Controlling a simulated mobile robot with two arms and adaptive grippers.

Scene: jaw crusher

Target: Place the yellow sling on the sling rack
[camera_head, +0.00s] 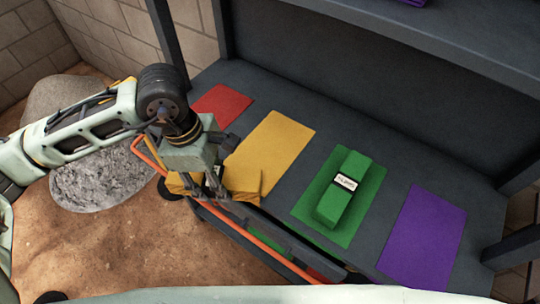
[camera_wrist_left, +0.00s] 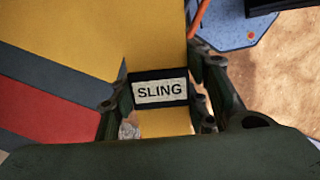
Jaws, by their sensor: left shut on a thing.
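My left gripper (camera_head: 212,185) is shut on the yellow sling (camera_head: 243,184), a folded bundle. In the left wrist view the sling (camera_wrist_left: 160,120) sits between the fingers with its dark-edged "SLING" label facing the camera. The sling rack (camera_head: 290,175) is a dark grey shelf with coloured mats. The held sling is at the shelf's front edge, near the yellow mat (camera_head: 272,145); the gripper hides part of it. I cannot tell whether the sling touches the shelf. My right gripper is not in view.
A green sling (camera_head: 343,190) lies on the green mat (camera_head: 310,212). A red mat (camera_head: 220,104) and a purple mat (camera_head: 422,238) are bare. An orange-railed cart (camera_head: 255,240) stands along the shelf front. A grey boulder (camera_head: 100,180) lies at left on sandy ground. An upper shelf (camera_head: 440,40) overhangs.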

